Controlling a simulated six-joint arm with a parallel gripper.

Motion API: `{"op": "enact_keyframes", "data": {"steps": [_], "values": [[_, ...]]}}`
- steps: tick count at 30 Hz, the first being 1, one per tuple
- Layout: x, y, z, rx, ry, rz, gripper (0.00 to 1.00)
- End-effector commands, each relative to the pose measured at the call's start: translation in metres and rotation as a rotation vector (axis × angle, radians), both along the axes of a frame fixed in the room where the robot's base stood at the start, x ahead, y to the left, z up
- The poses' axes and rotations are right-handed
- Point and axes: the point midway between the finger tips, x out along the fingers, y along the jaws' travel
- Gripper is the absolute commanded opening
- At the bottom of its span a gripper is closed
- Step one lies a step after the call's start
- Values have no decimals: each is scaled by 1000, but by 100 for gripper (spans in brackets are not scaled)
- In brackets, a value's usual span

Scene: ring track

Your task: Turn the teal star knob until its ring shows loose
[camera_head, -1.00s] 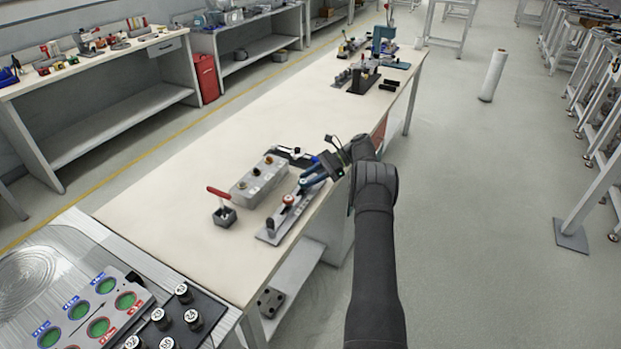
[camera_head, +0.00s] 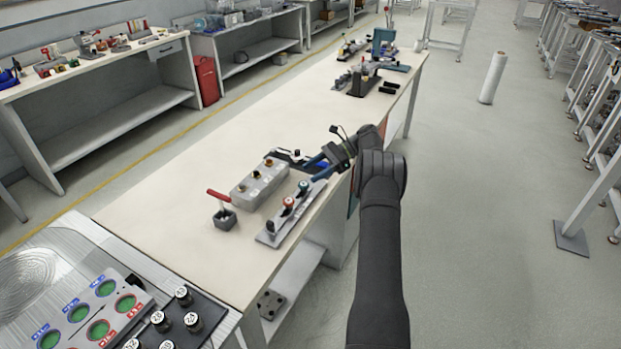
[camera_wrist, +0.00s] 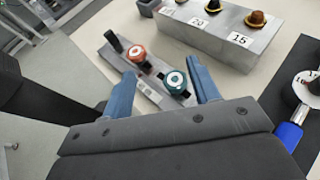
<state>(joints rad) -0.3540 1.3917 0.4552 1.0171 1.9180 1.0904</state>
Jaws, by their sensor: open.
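The teal star knob (camera_wrist: 174,82) has a pale round top and sits at the near end of a grey plate (camera_wrist: 152,91). In the head view the knob (camera_head: 304,187) is small, just left of and below the fingers. My gripper (camera_wrist: 161,66) is open, its two blue fingers on either side of the teal knob in the wrist view, with gaps visible on both sides. My gripper (camera_head: 317,168) also shows in the head view. A red knob (camera_wrist: 136,54) and a black knob (camera_wrist: 114,41) share the plate. What the teal knob's ring shows is too small to read.
A grey box (camera_wrist: 215,32) with numbered labels and brown knobs stands beside the plate. A blue-and-silver part (camera_wrist: 289,134) lies at right in the wrist view. A red-handled lever block (camera_head: 224,217) stands left of the plate. The bench (camera_head: 170,200) is clear farther left.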

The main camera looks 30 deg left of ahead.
Motion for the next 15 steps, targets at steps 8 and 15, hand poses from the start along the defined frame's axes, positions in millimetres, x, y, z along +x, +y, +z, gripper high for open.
{"op": "enact_keyframes", "data": {"steps": [8, 15], "values": [[4, -61, 36, -1, 0, -4, 55], [5, -93, 55, 0, 0, -3, 55]]}}
